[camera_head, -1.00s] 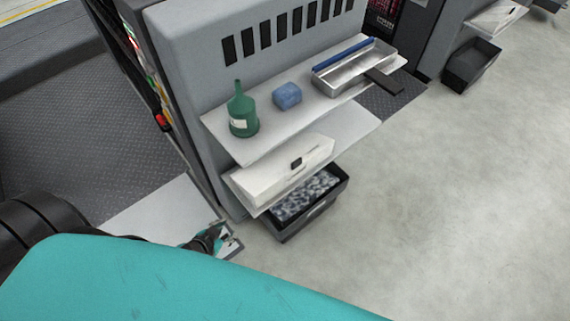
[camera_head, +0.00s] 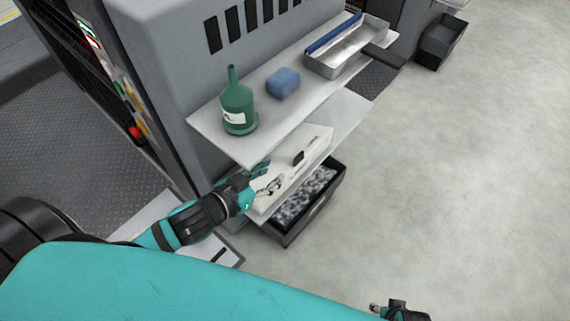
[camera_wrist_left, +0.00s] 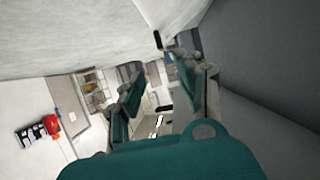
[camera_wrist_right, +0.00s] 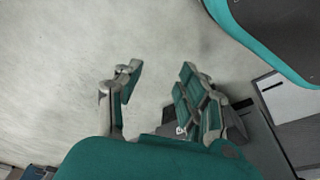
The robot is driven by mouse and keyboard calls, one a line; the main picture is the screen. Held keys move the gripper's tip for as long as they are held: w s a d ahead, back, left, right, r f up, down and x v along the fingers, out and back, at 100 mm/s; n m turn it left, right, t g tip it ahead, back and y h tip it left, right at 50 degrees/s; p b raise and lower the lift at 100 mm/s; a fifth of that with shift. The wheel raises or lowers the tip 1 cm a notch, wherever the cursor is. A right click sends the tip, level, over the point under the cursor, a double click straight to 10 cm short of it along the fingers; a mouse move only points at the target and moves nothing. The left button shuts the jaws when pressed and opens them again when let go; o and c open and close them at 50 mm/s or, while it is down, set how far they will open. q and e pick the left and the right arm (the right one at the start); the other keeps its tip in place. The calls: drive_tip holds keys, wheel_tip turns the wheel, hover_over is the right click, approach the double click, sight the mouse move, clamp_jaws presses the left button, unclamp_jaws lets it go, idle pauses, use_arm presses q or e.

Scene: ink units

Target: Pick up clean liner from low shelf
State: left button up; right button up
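The clean liner appears to be the white, box-like piece with a small black tab (camera_head: 312,152) on the low shelf in the head view. My left gripper (camera_head: 268,176) is at the near left end of this piece, below the upper shelf's edge, and covers part of it. Its fingers stand apart in the left wrist view (camera_wrist_left: 155,85), with nothing held between them. I cannot tell whether it touches the white piece. My right gripper (camera_head: 378,309) is low over the floor at the bottom of the head view. In the right wrist view (camera_wrist_right: 160,85) its fingers are open and empty.
The upper shelf (camera_head: 222,137) holds a green bottle (camera_head: 238,108), a blue block (camera_head: 283,83) and a metal tray (camera_head: 350,58). Below the low shelf is a black bin (camera_head: 290,235) with mottled grey-white contents. The floor (camera_head: 460,170) on the right is clear.

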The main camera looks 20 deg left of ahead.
sight(297, 157)
use_arm(q)
drive_tip(key=x, duration=0.5)
drive_tip(key=shift+w+f+b, duration=0.15)
drive_tip(key=shift+w+b, duration=0.1)
drive_tip(key=shift+b, duration=0.1)
drive_tip(key=b+x, duration=0.1)
drive_tip(key=x, duration=0.4)
drive_tip(key=shift+w+f, duration=0.1)
use_arm(e)
wheel_tip(297, 157, up, 7)
drive_tip(key=w, duration=0.1)
drive_tip(key=shift+w, duration=0.25)
use_arm(q)
clamp_jaws()
